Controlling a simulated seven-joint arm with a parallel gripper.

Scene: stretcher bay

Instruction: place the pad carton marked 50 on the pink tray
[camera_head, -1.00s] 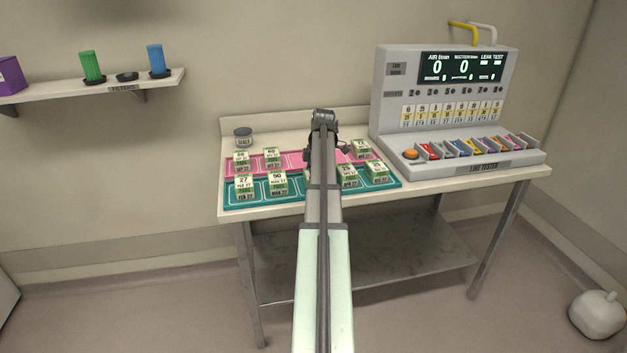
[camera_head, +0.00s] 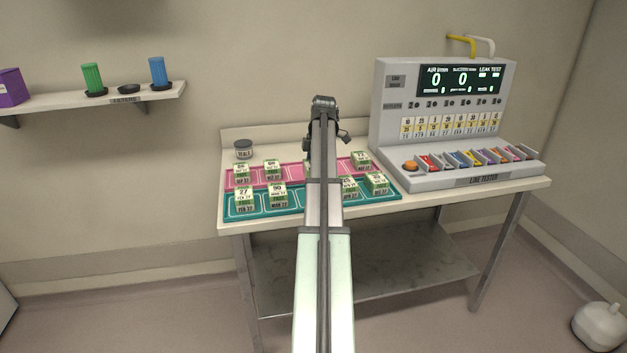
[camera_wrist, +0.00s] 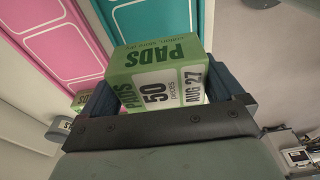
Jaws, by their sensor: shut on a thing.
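The pad carton marked 50 (camera_wrist: 155,85), green and white with AUG 27 on its label, is between the two fingers of my gripper (camera_wrist: 163,92), which is shut on it. In the head view my arm hides most of the gripper and the carton. The pink tray (camera_head: 293,169) lies at the back of the bench, with cartons on its left and right parts. Its middle is partly hidden by my arm. In the wrist view the pink tray (camera_wrist: 55,40) shows at upper left, beyond the carton. I cannot tell the carton's height above the trays.
A teal tray (camera_head: 258,210) with several cartons, one marked 27 (camera_head: 244,198), lies in front of the pink tray. A small dark-lidded jar (camera_head: 243,149) stands behind at left. The line tester (camera_head: 445,120) fills the bench's right side. A wall shelf (camera_head: 110,98) is at far left.

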